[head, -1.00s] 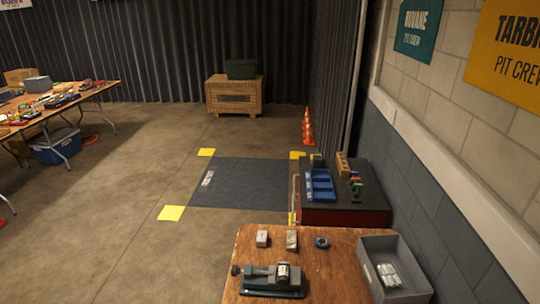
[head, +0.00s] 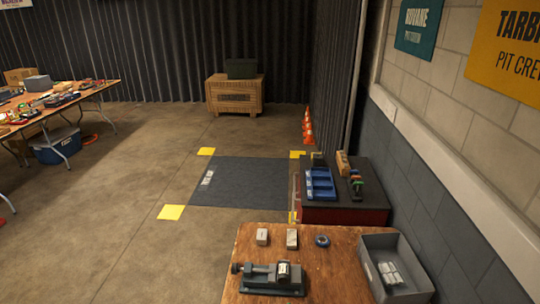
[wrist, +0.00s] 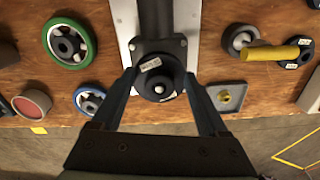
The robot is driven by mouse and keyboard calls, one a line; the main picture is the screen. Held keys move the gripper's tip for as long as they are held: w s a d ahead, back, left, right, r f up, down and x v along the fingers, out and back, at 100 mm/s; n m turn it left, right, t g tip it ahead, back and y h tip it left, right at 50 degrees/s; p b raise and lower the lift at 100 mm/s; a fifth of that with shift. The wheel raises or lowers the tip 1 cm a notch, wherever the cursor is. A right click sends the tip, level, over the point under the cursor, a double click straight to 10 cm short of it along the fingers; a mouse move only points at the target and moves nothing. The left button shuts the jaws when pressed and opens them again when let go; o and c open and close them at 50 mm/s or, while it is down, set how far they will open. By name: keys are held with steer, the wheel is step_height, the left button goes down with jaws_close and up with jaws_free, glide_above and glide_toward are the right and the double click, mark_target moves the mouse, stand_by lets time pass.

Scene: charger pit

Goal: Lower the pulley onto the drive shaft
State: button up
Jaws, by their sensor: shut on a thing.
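In the wrist view, my gripper (wrist: 161,82) is shut on a dark round pulley (wrist: 150,76) with a small pale label, one finger on each side. A pale round spot, which looks like the tip of the drive shaft (wrist: 159,89), shows in the pulley's bore. Beneath is a dark square flange with corner screws, part of a motor (wrist: 155,20) on a pale metal plate. The pulley covers the rest of the shaft, so I cannot tell how far down it sits. My gripper is not visible in the head view.
On the wooden board lie a green-rimmed wheel (wrist: 70,44), a blue-rimmed wheel (wrist: 89,101), a grey wheel (wrist: 238,40), a yellow-handled tool (wrist: 272,53) and a grey plate with a brass fitting (wrist: 227,97). In the head view, a grey bin (head: 368,272) stands on a bench.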

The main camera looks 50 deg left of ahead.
steer(key=shift+f+b, duration=0.55)
steer(key=shift+f, duration=0.4)
stand_by(0.5)
steer(key=o, duration=1.4)
steer(key=shift+r, duration=0.15)
step_height(320, 180, up, 13)
steer(key=shift+f, duration=0.1)
